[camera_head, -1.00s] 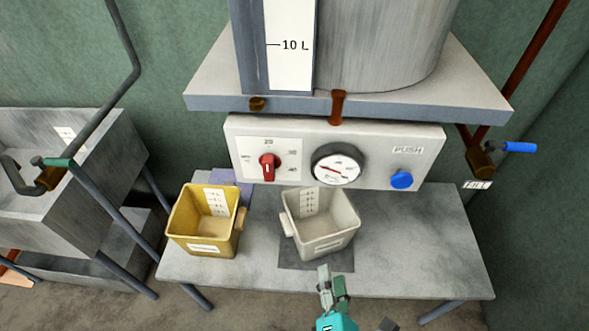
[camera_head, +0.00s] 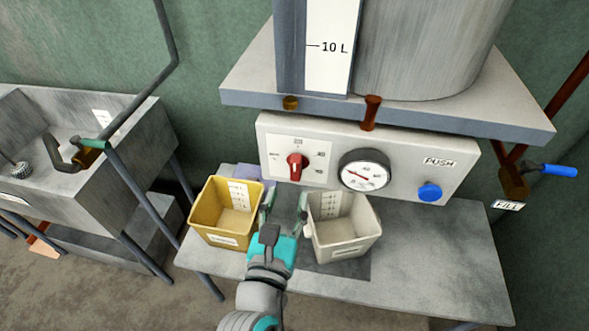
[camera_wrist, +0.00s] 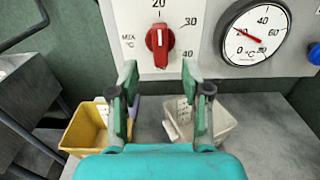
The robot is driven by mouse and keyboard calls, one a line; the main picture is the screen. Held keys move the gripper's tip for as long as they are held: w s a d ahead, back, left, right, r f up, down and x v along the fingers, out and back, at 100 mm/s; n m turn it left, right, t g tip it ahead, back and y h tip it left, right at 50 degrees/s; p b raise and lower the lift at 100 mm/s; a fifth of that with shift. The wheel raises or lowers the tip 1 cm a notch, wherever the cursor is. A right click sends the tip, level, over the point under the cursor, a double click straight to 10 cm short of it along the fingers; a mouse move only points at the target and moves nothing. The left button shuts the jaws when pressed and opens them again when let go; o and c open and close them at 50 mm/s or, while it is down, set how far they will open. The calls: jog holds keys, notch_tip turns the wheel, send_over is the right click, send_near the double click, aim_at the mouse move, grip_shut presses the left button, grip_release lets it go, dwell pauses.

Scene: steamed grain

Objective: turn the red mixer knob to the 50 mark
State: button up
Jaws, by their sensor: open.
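The red mixer knob (camera_head: 296,167) sits on the white control panel (camera_head: 420,165), on a dial plate with a number scale. In the wrist view, the knob (camera_wrist: 160,40) has a white line on its face and stands upright; the marks 20, 30 and 40 and the word MIX show around it. No 50 mark is readable. My gripper (camera_head: 284,204) is open and empty, below and in front of the knob, between the two bins. In the wrist view its fingers (camera_wrist: 165,100) stand apart, with the knob above and between them, not touched.
A yellow bin (camera_head: 212,237) and a whitish bin (camera_head: 345,249) stand on the grey table (camera_head: 440,260) close to either side of my gripper. A round gauge (camera_head: 364,174) and a blue button (camera_head: 429,191) are right of the knob. A shelf (camera_head: 450,118) overhangs the panel.

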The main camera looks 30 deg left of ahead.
aim_at(295, 171)
jog(key=x, duration=0.7)
jog(key=shift+w, duration=0.4)
grip_shut()
